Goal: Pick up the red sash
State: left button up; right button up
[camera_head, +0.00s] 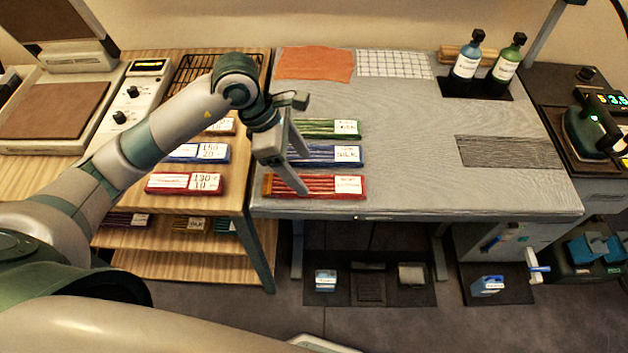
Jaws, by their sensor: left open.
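The red sash (325,188) lies folded flat near the front left of the grey table, with a white label at its right end. My left gripper (303,172) is open, its fingers pointing down over the left part of the red sash. One finger overlaps the sash in the picture; I cannot tell whether it touches. The gripper hides part of the sash's left end. My right gripper is not in view.
A blue sash (325,157) and a green sash (325,129) lie just behind the red one. Orange cloth (315,63) and checked cloth (394,64) lie at the back. Bottles (466,66) stand at the back right. The table's middle is clear.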

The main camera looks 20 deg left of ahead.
aim_at(314, 184)
pick_arm(q)
jog(key=shift+d+f, duration=0.25)
jog(key=shift+f, duration=0.4)
jog(key=shift+w, duration=0.1)
jog(key=shift+d+f+p, duration=0.1)
jog(key=shift+f+p, duration=0.15)
jog(key=shift+p, duration=0.2)
jog(key=x, duration=0.1)
jog(key=p+x, duration=0.2)
jog(key=shift+w+f, duration=0.3)
jog(key=shift+f, duration=0.1)
jog(key=shift+w+d+f, duration=0.1)
jog(key=shift+f, duration=0.3)
jog(key=c, duration=1.2)
jog(key=shift+r, duration=0.15)
